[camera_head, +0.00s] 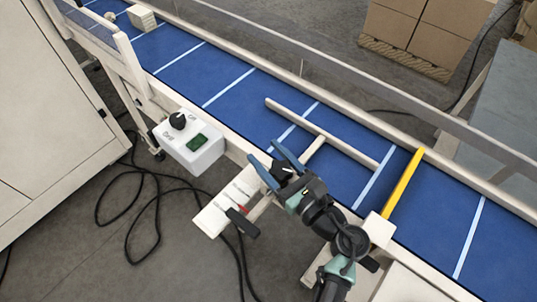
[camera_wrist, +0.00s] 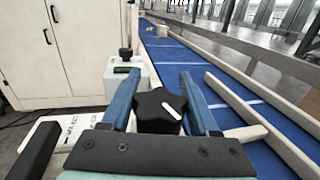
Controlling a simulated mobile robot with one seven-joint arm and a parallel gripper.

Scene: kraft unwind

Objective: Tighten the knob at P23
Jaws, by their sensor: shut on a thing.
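The black star-shaped knob (camera_wrist: 158,111) with a white mark on top sits between the two blue fingers of my gripper (camera_wrist: 158,76) in the wrist view. In the head view my gripper (camera_head: 264,151) is at the near edge of the conveyor, and the knob (camera_head: 284,168) shows partly as a dark shape between the fingers. The gripper is shut on the knob. No P23 label is readable. A white scale plate (camera_head: 222,207) with a red pointer lies beside the gripper at the lower left.
A black handle (camera_head: 242,223) sticks up at the scale plate. A white control box (camera_head: 193,150) with a dial and green display stands left of the gripper. Cables lie on the floor.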

